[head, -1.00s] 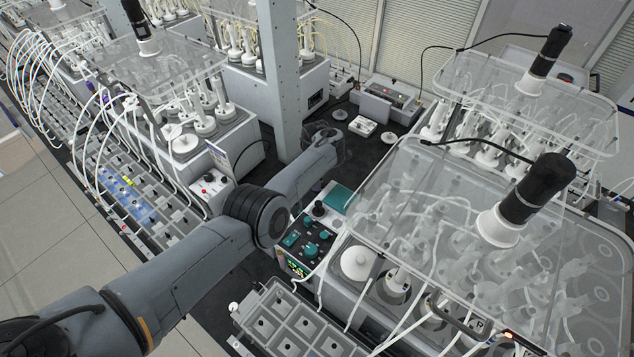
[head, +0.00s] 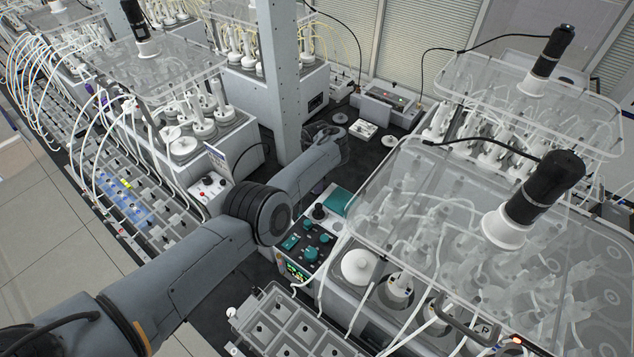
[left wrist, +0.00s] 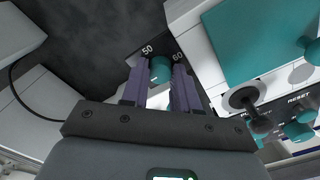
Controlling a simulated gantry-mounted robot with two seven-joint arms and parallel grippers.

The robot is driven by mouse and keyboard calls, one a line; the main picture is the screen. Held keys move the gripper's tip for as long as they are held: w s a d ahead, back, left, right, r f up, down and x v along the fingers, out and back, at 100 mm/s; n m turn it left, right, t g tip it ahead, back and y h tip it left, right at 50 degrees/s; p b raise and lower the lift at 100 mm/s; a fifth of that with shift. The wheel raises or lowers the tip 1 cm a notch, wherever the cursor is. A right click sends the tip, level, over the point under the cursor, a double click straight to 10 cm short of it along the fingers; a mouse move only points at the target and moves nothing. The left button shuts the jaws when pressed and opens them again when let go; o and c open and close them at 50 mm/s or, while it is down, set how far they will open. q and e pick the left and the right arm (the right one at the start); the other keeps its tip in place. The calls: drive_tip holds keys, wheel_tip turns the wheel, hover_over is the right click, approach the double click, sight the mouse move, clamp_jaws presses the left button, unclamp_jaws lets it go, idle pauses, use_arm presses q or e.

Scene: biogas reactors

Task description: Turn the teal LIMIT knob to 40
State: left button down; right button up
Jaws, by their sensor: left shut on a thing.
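A teal knob (left wrist: 160,69) shows between the two purple fingers of my left gripper (left wrist: 159,85) in the left wrist view. The gripper is shut on it, with one finger on each side. The printed numbers 50 and 60 are visible on the dark panel beyond the fingers. The LIMIT label and the knob's pointer cannot be made out. In the head view my left arm reaches in from the left, and its end hides most of the gripper and this knob. My right gripper is not in view.
A control box (head: 318,238) with several teal knobs and a green display stands right of my left arm. A clear-covered reactor (head: 455,215) stands close on its right. A grey upright post (head: 281,80) rises behind the arm. A grey compartment tray (head: 290,325) is in front.

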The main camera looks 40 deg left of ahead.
use_arm(q)
drive_tip(key=c, duration=1.1)
unclamp_jaws()
wheel_tip(320, 180, up, 11)
drive_tip(key=shift+f+p, duration=0.1)
drive_tip(key=shift+p, duration=0.35)
drive_tip(key=shift+s, duration=0.1)
